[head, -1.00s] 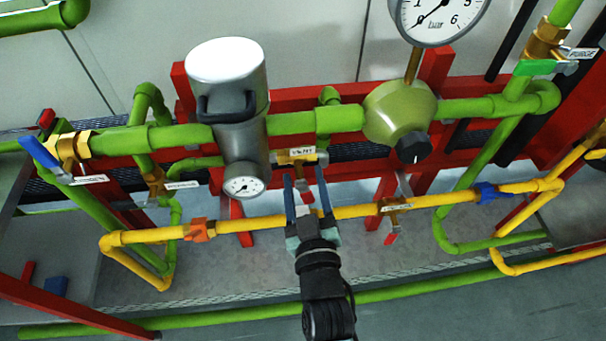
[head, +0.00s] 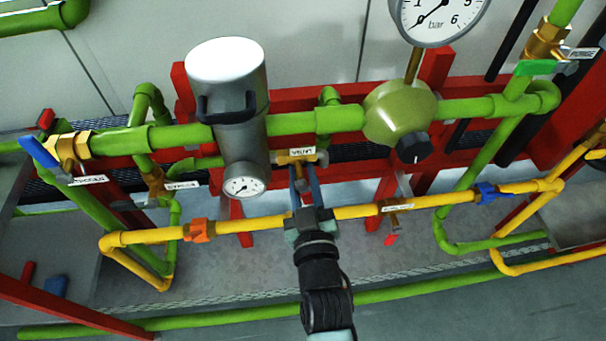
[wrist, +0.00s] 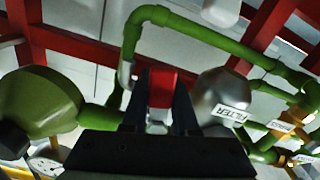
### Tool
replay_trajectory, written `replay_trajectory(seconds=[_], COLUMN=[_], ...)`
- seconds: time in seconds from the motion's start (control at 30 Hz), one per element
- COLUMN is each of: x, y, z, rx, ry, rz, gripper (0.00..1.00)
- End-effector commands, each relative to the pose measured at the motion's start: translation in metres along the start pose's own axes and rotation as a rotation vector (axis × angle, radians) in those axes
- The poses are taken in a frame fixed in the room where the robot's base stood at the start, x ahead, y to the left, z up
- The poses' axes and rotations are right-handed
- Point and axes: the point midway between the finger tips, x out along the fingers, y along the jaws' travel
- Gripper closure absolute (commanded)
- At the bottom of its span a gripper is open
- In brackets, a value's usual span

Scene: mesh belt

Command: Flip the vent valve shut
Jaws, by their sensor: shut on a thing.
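The brass vent valve (head: 296,158), with a white VENT label, sits below the main green pipe, just right of the silver filter in the head view. My gripper (head: 304,172) reaches up to it from below, in front of the yellow pipe. In the wrist view, a red handle (wrist: 162,88) with a metal stem stands between the two dark fingers of my gripper (wrist: 161,100). The fingers are shut on this handle. In the head view the handle is hidden by the fingers.
The silver filter (head: 228,85) with its small gauge is close on the left. The green regulator (head: 398,112) with a black knob is on the right. The yellow pipe (head: 255,223) runs behind my gripper. Red frame bars (head: 290,95) stand behind.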

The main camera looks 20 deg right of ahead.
Motion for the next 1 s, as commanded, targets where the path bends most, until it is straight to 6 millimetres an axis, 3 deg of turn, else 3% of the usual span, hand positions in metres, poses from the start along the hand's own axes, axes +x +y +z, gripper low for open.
replay_trajectory(seconds=[0.33,0.67,0.7,0.8,0.83,1.0], x=[-0.0001,-0.0001,-0.0001,-0.0002,-0.0002,-0.0001], y=[-0.0066,-0.0085,-0.0085,-0.0085,-0.0084,-0.0083], z=[-0.0018,-0.0007,-0.0007,-0.0007,-0.0007,-0.0008], rx=[0.241,0.273,0.272,0.271,0.271,0.269], ry=[-0.002,-0.001,-0.001,-0.001,-0.001,0.000], rz=[0.001,-0.001,-0.001,-0.001,-0.001,0.000], gripper=[1.00,1.00,0.67,0.49,0.43,0.43])
